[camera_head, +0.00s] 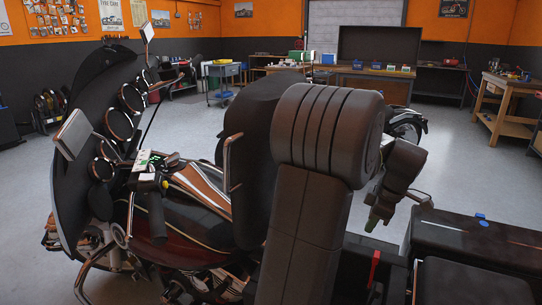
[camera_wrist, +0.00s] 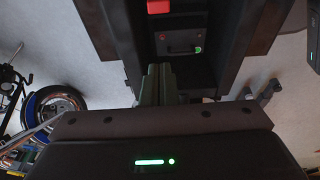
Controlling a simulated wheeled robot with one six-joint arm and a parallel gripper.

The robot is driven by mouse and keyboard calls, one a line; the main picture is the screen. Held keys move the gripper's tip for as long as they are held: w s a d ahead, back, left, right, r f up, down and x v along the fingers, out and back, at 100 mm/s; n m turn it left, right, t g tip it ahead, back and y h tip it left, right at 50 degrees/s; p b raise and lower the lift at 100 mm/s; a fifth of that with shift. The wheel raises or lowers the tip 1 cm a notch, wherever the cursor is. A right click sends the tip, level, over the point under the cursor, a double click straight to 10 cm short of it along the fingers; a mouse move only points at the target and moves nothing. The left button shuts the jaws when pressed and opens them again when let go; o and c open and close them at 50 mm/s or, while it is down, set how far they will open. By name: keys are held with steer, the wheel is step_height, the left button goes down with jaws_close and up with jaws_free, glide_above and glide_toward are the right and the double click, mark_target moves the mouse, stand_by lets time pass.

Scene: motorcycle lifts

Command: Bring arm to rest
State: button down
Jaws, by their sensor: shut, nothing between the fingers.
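My arm (camera_head: 305,200) rises, dark and bulky, through the middle of the head view and bends over at the top. Its wrist hangs down on the right side. My gripper (camera_head: 374,220) points downward there, with greenish fingertips, and looks empty. In the wrist view the fingers of my gripper (camera_wrist: 158,82) are together, with nothing visible between them. Part of the forearm and wrist is hidden behind the thick upper link in the head view.
A large motorcycle (camera_head: 185,190) with mirrors and a windshield stands close on the left. Dark flat-topped boxes (camera_head: 470,242) lie at the lower right, one with a small blue item (camera_head: 481,217). Workbenches (camera_head: 505,105) line the back and right. Grey floor (camera_head: 455,165) is clear between.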

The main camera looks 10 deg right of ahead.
steer(key=a+b+x, duration=0.1)
steer(key=b+x, duration=0.1)
steer(key=x, duration=0.8)
steer(key=d, duration=0.1)
steer(key=s+d, duration=0.2)
steer(key=d, duration=0.1)
steer(key=shift+r+p, duration=0.3)
steer(key=shift+r, duration=0.05)
steer(key=shift+w+a, duration=0.1)
